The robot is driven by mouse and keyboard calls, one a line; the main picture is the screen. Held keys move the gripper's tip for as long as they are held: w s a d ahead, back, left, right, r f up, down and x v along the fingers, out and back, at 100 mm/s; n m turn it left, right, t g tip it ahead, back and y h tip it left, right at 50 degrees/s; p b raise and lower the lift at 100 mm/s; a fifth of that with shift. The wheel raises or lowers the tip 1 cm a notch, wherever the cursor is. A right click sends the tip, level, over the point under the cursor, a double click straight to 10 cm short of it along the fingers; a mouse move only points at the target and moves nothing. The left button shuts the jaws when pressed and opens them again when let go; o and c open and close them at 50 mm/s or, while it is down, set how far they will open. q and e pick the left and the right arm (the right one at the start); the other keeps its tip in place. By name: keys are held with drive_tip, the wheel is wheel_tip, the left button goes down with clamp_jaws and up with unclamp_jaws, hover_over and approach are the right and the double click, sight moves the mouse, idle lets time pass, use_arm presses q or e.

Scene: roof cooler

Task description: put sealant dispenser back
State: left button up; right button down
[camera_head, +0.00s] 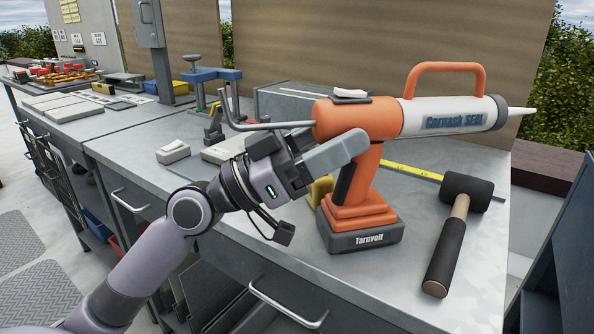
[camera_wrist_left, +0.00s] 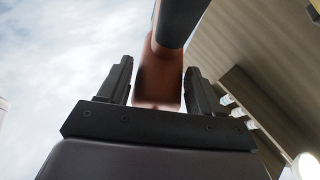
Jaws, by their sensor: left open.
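The sealant dispenser (camera_head: 375,119) stands upright on its dark base on the metal workbench (camera_head: 470,285). It has an orange body and handle, and a white cartridge whose nozzle points right. My left gripper (camera_head: 340,153) is at the dispenser's handle, just under the body. In the left wrist view its two fingers stand apart on either side of the orange handle (camera_wrist_left: 158,82), with gaps visible. The left gripper is open. In the head view the far finger is hidden. My right gripper is in neither view.
A mallet (camera_head: 456,225) lies on the bench right of the dispenser, near the front edge. A yellow tape strip (camera_head: 412,172) lies behind it. A blue-topped clamp (camera_head: 212,76) and small boxes stand to the left. A backboard (camera_head: 330,45) rises behind.

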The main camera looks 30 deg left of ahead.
use_arm(q)
drive_tip(key=b+v, duration=0.3)
drive_tip(key=v, duration=0.2)
drive_tip(key=shift+s+a, duration=0.1)
drive_tip(key=shift+s, duration=0.05)
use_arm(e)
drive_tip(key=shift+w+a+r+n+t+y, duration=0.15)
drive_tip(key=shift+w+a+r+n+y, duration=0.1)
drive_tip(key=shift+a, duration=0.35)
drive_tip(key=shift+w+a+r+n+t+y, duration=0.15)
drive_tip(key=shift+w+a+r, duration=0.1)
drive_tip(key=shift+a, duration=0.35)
